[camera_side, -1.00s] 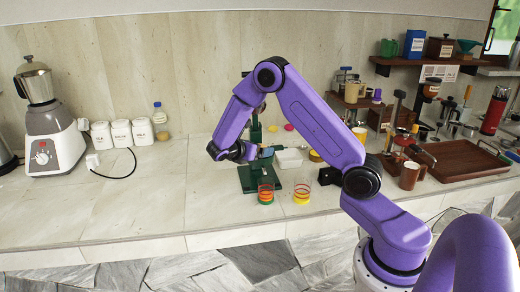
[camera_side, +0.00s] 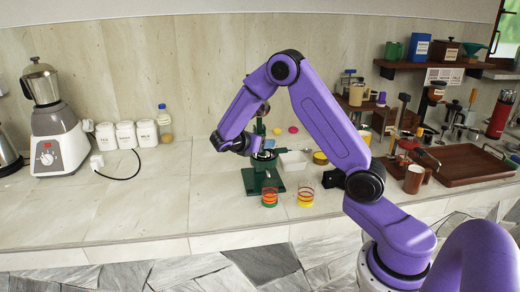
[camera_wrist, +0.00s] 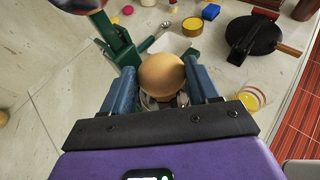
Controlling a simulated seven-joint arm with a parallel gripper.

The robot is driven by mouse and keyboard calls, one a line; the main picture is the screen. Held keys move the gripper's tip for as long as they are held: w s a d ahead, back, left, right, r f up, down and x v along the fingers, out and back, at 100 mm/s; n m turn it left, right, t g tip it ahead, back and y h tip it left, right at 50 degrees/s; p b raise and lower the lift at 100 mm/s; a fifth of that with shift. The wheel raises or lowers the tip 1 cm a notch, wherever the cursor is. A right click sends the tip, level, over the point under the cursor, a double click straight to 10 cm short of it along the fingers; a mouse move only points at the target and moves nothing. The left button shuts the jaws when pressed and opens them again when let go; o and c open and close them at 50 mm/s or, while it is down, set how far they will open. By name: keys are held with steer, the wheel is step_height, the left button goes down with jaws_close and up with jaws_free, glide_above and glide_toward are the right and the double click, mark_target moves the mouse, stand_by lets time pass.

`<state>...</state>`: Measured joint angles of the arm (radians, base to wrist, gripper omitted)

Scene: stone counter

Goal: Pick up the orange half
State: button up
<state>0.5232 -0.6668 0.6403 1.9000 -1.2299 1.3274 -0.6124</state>
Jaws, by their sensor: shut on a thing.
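The orange half (camera_wrist: 161,75) shows in the wrist view as a rounded, tan-orange dome between the two blue fingers of my gripper (camera_wrist: 160,68). The fingers are shut on its two sides. A grey metal part shows just below the fruit; I cannot tell whether they touch. In the side view my gripper (camera_side: 262,153) is at the green press stand (camera_side: 264,184), above its base. The orange half cannot be made out clearly there.
A brown tray (camera_side: 470,166) lies at the right. The counter left of the press is mostly clear.

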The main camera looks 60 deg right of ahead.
steer(key=s+a+r, duration=0.5)
steer(key=s+r, duration=0.4)
steer(key=s, duration=0.3)
steer(key=shift+s+r, duration=0.2)
steer(key=shift+s, duration=0.2)
steer(key=shift+a, duration=0.1)
